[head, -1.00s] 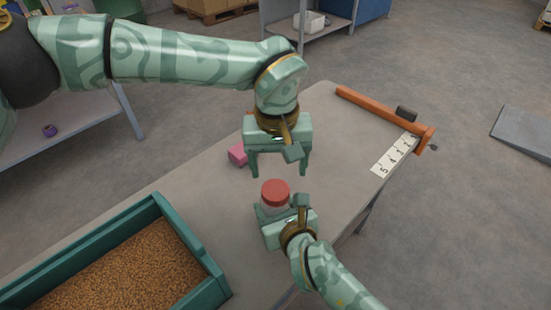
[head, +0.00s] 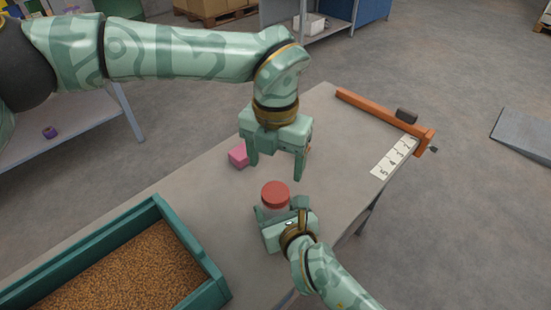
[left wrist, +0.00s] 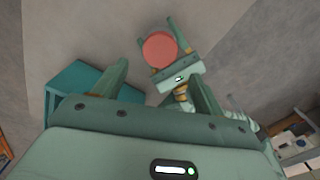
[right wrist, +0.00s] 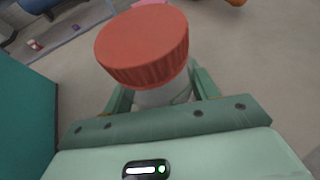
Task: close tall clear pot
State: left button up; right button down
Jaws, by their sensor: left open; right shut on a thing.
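The tall clear pot (head: 270,210) stands upright with a red ribbed lid (head: 275,194) on its top. In the right wrist view the lid (right wrist: 143,45) covers the mouth, and the clear wall (right wrist: 163,95) shows below it. I cannot tell whether the lid is screwed tight. My right gripper (head: 276,209) is shut around the pot's body, below the lid. My left gripper (head: 276,167) is open and empty, fingers pointing down, a little beyond and above the lid, not touching it. In the left wrist view the lid (left wrist: 160,48) lies ahead of the open fingers.
A green-walled bin (head: 190,240) of brown grain stands at the lower left. A pink block (head: 238,156) lies on the grey table (head: 325,115) behind the left gripper.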

aim_at(275, 192)
dwell(0.4)
pick_arm(q)
jog(key=shift+f, duration=4)
jog(key=c, duration=1)
jog(key=m, duration=0.5)
jog(key=o, duration=1.2)
jog(key=shift+c, duration=0.2)
jog(key=shift+r, duration=0.1)
notch_tip(275, 192, up, 12)
